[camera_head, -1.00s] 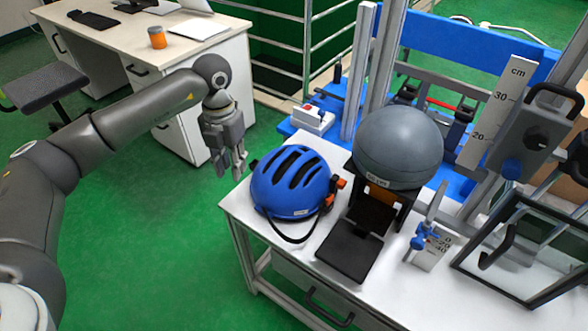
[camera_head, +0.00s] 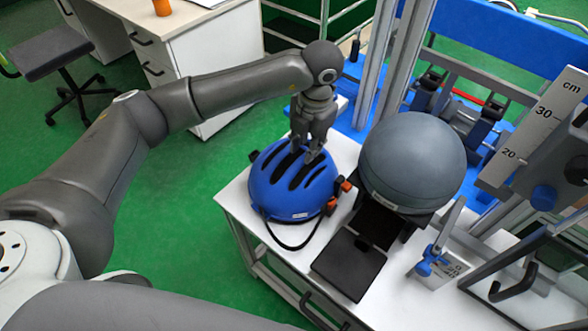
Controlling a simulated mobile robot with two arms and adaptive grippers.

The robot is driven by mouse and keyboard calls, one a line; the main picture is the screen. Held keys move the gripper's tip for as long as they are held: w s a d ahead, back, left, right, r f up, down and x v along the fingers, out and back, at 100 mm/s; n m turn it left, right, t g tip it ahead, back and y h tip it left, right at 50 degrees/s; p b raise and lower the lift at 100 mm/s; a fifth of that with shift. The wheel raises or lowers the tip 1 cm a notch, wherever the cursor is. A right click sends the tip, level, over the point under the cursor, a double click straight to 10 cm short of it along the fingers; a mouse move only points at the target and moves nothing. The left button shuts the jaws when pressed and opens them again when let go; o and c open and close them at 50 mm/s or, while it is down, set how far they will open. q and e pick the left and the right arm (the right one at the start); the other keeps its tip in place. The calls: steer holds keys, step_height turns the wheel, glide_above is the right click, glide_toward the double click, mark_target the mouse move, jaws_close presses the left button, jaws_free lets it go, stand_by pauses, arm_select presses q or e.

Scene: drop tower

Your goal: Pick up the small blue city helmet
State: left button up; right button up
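The small blue city helmet (camera_head: 285,197) sits on the white table, with dark vent slots on top and a black strap hanging at its front. Orange and black parts show at its right side. My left gripper (camera_head: 309,156) points down over the back right of the helmet's top. Its fingers look spread, with the tips at or just above the shell by the vents; I cannot tell whether they touch. My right gripper is not in view.
A grey headform ball (camera_head: 413,158) stands close right of the helmet, behind a black plate (camera_head: 349,265). A blue clamp (camera_head: 432,262) and a cm ruler (camera_head: 535,125) are further right. Metal posts (camera_head: 402,60) rise behind. The white table's (camera_head: 236,201) left edge is near the helmet.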

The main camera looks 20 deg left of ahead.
mark_target(292, 171)
arm_select(q)
steer(key=shift+f, duration=0.4)
steer(key=f, duration=0.3)
steer(key=f+p, duration=0.1)
steer(key=shift+w+a+f, duration=0.1)
steer(key=shift+a+f, duration=0.15)
steer(key=shift+f, duration=0.05)
jaws_close()
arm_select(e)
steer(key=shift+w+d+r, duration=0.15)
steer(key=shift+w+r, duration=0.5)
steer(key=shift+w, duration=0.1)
